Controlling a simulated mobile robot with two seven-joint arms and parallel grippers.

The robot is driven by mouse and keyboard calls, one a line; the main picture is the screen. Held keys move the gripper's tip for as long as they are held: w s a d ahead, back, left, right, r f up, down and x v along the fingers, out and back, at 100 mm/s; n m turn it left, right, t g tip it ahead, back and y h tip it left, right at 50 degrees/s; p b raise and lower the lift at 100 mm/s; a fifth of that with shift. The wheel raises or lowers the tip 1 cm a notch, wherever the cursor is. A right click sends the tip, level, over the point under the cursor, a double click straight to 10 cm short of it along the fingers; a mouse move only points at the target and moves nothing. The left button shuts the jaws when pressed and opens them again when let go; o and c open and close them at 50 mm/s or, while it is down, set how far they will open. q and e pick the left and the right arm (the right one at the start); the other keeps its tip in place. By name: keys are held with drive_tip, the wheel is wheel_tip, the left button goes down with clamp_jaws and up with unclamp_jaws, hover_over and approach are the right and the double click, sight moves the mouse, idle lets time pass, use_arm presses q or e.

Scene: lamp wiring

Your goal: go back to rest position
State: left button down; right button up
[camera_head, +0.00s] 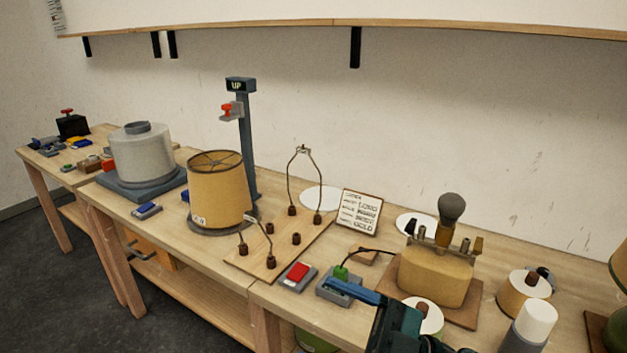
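A dark gripper with a blue finger, which I take to be my right one (352,289), reaches in from the bottom edge. It is over the front of the bench, by a grey block with a green plug (340,272); I cannot tell whether they touch. Its finger opening is not clear. My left gripper is not in view. A lamp base with a grey bulb (452,207) stands on a brown board behind the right gripper. A tan lampshade (219,182) stands upright left of centre. A wooden board with pegs (278,252) holds a wire harp (304,152).
A red button block (298,275) lies at the bench's front edge. A label card (358,212) stands behind the gripper. A white-topped canister (534,322) and a wooden-sided spool (522,290) crowd the right. A grey post (247,140) and pale drum (141,155) stand left.

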drive_tip(key=w+d+f+m+t+h, duration=0.1)
drive_tip(key=d+f+m+t+h, duration=0.3)
drive_tip(key=f+m+t+h, duration=0.3)
drive_tip(key=w+d+f+m+t+h, duration=0.2)
drive_tip(key=d+f+m+t+h, duration=0.25)
drive_tip(key=f+m+h, duration=0.35)
drive_tip(key=s+d+f+m+g+h+p, duration=0.2)
drive_tip(key=s+f+g, duration=0.3)
drive_tip(key=s+f, duration=0.5)
wheel_tip(320, 180, down, 2)
drive_tip(key=shift+d+m+h, duration=0.65)
drive_tip(key=shift+m+h, duration=0.15)
drive_tip(key=shift+s+g, duration=0.1)
drive_tip(key=shift+g, duration=0.15)
